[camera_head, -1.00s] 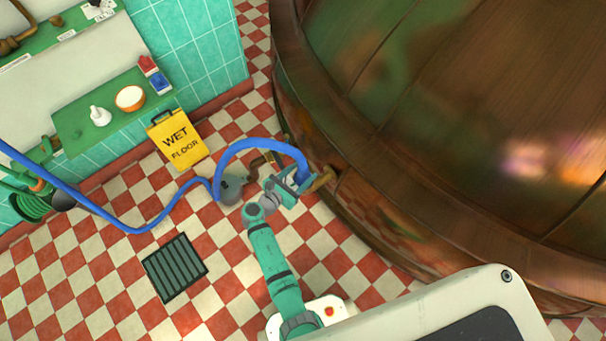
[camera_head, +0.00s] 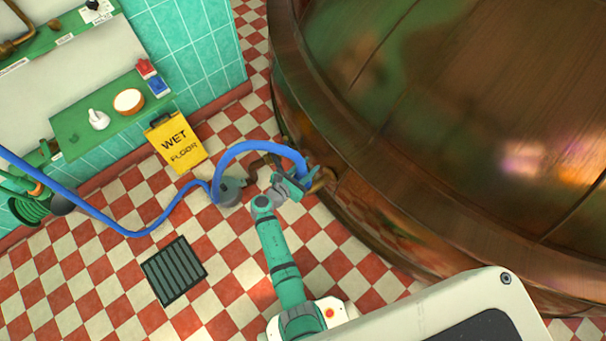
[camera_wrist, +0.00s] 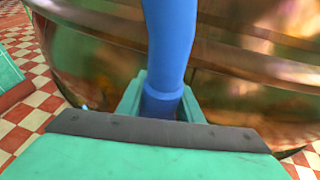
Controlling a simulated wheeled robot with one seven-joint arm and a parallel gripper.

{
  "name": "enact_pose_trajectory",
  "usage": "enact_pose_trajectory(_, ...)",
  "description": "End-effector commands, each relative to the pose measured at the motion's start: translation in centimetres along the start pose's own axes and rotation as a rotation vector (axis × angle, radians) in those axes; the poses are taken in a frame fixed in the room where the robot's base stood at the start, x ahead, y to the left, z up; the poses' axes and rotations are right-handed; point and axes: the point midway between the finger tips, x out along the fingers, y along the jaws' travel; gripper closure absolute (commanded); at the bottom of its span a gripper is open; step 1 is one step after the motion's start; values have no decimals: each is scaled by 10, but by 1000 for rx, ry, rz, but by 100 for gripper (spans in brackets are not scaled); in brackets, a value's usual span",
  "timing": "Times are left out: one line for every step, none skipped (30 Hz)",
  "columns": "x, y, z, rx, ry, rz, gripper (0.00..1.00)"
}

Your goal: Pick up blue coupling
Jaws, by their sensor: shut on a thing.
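The blue coupling (camera_wrist: 160,104) is at the end of a blue hose (camera_head: 240,148), close to the side of the large copper kettle. In the wrist view it stands between my gripper's two green fingers, and its lower end is hidden behind the dark bar of my gripper. My gripper (camera_head: 299,184) is shut on the coupling beside a brass outlet (camera_head: 324,180) on the kettle. Whether the coupling touches the outlet cannot be told, as my gripper hides that spot.
The copper kettle (camera_head: 430,120) fills the right side. A yellow wet floor sign (camera_head: 177,142) stands on the checkered floor near the tiled wall. The hose runs left across the floor, above a dark drain grate (camera_head: 174,271). A green shelf (camera_head: 85,135) is at the left.

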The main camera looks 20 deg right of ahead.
Motion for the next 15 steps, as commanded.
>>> enact_pose_trajectory(0, 0, 1, 1, -1, 0, 87)
enact_pose_trajectory(0, 0, 1, 1, -1, 0, 87)
enact_pose_trajectory(0, 0, 2, 1, -1, 0, 87)
enact_pose_trajectory(0, 0, 2, 1, -2, 0, 87)
enact_pose_trajectory(-1, 0, 4, 2, -2, 0, 87)
enact_pose_trajectory(-2, 1, 6, 3, -2, 0, 87)
enact_pose_trajectory(-2, 1, 8, 3, -2, 0, 87)
enact_pose_trajectory(-3, 1, 11, 3, -2, 0, 87)
enact_pose_trajectory(-5, 1, 17, 4, -3, 0, 87)
enact_pose_trajectory(-6, 1, 21, 5, -3, 0, 87)
enact_pose_trajectory(-7, 1, 26, 5, -3, 0, 87)
enact_pose_trajectory(-10, 0, 33, 6, -3, 0, 87)
enact_pose_trajectory(-16, -2, 34, 3, -2, 1, 87)
enact_pose_trajectory(-21, -4, 37, 3, -2, 1, 87)
enact_pose_trajectory(-29, -5, 43, 3, -1, 2, 87)
